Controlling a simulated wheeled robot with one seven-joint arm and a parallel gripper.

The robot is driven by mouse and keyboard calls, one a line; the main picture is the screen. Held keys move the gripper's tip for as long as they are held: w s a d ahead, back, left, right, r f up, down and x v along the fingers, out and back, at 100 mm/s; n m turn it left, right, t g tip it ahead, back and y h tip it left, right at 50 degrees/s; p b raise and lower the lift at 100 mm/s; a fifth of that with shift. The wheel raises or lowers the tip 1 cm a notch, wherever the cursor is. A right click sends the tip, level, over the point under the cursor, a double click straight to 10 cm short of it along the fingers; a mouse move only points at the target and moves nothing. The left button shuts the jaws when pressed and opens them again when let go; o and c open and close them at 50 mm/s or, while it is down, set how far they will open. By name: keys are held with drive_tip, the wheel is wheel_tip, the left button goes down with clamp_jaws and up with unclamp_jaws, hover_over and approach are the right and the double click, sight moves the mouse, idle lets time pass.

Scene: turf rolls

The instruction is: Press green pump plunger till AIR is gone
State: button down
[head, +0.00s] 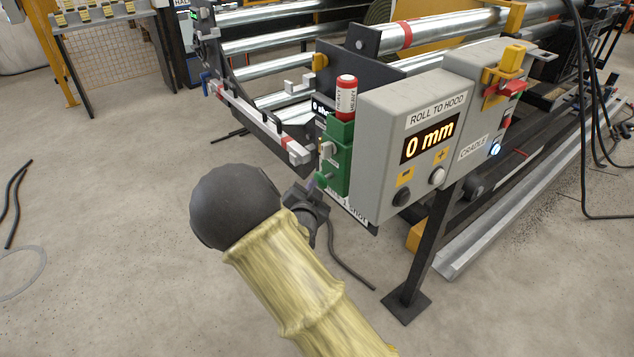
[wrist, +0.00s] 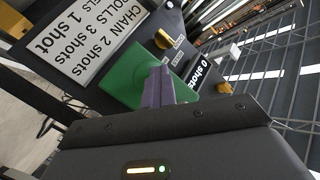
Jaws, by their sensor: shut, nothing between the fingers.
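The green pump (head: 340,155) is mounted on the left side of a grey control box in the head view, with a red-and-white cylinder (head: 346,97) upright on top. The pump's green body (wrist: 135,82) also shows in the wrist view, partly behind the fingers. My gripper (wrist: 160,72) is shut and empty, its purple fingers pointing at the green body; contact cannot be told. In the head view my gripper (head: 312,188) is just below and left of the pump. A counter (wrist: 203,73) reads "0 shots". I cannot make out the plunger clearly or read any AIR indication.
The grey control box (head: 385,150) shows "0 mm" and has several buttons. A white label plate (wrist: 95,40) lists shots for chain and rolls. Metal rollers (head: 290,45) lie behind. A dark post (head: 430,250) stands below the box. The floor to the left is mostly clear.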

drive_tip(key=shift+s+a, duration=0.4)
drive_tip(key=shift+a, duration=0.15)
drive_tip(key=s+a, duration=0.2)
drive_tip(key=a, duration=0.2)
drive_tip(key=shift+s+a+p, duration=0.1)
drive_tip(key=shift+s+p, duration=0.3)
drive_tip(key=shift+f, duration=0.1)
idle(0.7)
